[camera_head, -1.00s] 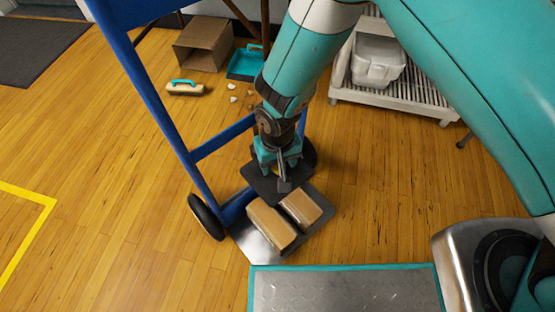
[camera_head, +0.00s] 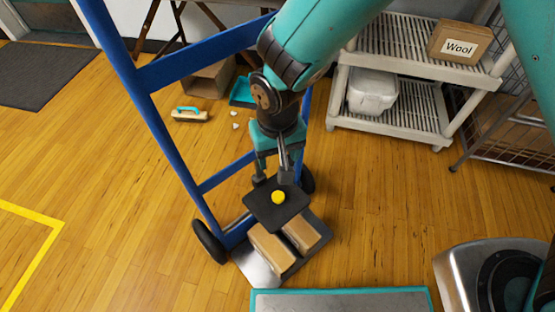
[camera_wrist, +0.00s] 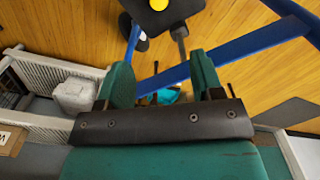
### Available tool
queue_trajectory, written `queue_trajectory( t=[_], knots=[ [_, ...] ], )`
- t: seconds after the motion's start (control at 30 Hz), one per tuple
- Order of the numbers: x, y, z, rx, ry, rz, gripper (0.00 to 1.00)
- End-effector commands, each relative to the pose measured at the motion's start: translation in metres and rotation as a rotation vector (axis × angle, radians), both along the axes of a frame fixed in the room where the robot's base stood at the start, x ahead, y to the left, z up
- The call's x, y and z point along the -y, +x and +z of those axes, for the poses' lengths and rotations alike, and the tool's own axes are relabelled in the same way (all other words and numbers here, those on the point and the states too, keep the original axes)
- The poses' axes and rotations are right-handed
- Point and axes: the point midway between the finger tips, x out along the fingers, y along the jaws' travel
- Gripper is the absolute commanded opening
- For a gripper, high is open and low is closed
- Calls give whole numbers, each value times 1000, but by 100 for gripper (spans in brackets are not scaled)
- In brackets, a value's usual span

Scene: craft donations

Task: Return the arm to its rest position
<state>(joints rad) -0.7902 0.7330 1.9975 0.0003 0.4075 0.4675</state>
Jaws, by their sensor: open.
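My gripper (camera_head: 272,177) is open and empty, pointing down above the blue hand truck (camera_head: 172,69). A black square plate with a yellow round knob (camera_head: 278,198) is just below the fingertips, apart from them as far as I can tell. The plate also shows at the top of the wrist view (camera_wrist: 166,22), beyond the two spread fingers (camera_wrist: 154,32). What the plate rests on is hidden. Two light brown blocks (camera_head: 270,250) lie on the truck's metal toe plate (camera_head: 256,268), partly under the black plate. My arm is bent over the truck.
A pale slatted shelf (camera_head: 390,122) stands at the back right with a white bin (camera_head: 372,92) and a box marked "Wool" (camera_head: 460,42). A brush (camera_head: 189,114), a teal dustpan (camera_head: 242,92) and a cardboard box (camera_head: 208,78) are behind the truck.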

Motion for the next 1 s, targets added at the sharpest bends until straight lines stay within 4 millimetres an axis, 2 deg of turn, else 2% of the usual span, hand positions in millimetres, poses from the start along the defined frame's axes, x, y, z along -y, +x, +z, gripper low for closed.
queue_trajectory(
  t=[0.57,0.67,0.77,0.87,1.0],
  knots=[
    [0,0,4,-1,0,0,61],
    [3,1,10,-3,8,0,61],
    [13,2,36,-10,40,6,61],
    [35,-2,79,-22,96,26,61],
    [76,-23,143,-27,190,84,61]
  ],
)
